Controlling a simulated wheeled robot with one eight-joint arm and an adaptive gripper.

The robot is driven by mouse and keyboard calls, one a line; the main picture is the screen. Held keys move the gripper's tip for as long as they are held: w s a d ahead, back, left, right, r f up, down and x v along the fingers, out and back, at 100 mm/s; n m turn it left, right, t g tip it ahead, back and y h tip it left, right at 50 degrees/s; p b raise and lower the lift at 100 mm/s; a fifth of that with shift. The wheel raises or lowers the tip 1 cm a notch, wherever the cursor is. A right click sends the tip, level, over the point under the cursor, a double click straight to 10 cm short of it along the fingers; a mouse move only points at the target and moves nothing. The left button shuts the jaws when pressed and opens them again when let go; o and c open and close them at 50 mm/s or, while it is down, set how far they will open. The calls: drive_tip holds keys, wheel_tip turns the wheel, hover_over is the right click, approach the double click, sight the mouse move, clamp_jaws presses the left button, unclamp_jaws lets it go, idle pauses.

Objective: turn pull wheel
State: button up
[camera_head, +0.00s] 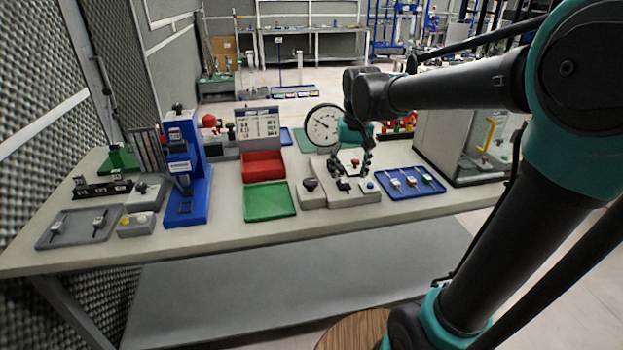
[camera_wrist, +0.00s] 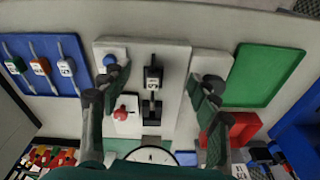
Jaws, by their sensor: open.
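No part is clearly marked as the pull wheel. A round white dial (camera_head: 322,125) with a black rim and a needle stands behind a pale control panel (camera_head: 345,201). The panel bears a black round knob (camera_head: 310,184) on its left, a red button (camera_head: 355,162), a black switch (camera_head: 343,186) and a blue button (camera_head: 370,184). My gripper (camera_head: 352,172) hangs over this panel. In the wrist view its fingers (camera_wrist: 158,85) are wide apart and empty, one beside the blue button (camera_wrist: 110,61), the other partly covering the black knob (camera_wrist: 214,82). Contact cannot be told.
A blue tray (camera_head: 401,193) with several small tools lies right of the panel, before a clear-fronted cabinet (camera_head: 440,130). A green tray (camera_head: 270,214) and red bin (camera_head: 262,166) lie left. A blue press (camera_head: 196,205) stands further left. The table's front strip is clear.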

drive_tip(key=g, duration=0.2)
approach(311, 181)
drive_tip(key=shift+n, duration=0.4)
drive_tip(key=f, duration=1)
drive_tip(key=shift+s+a, duration=0.15)
drive_tip(key=shift+a, duration=0.05)
drive_tip(key=shift+c, duration=0.6)
drive_tip(key=c, duration=1.1)
drive_tip(key=shift+o, duration=0.2)
drive_tip(key=shift+m, duration=1.3)
drive_tip(key=o, duration=1.2)
wheel_tip(311, 181, up, 12)
drive_tip(key=shift+f, duration=0.1)
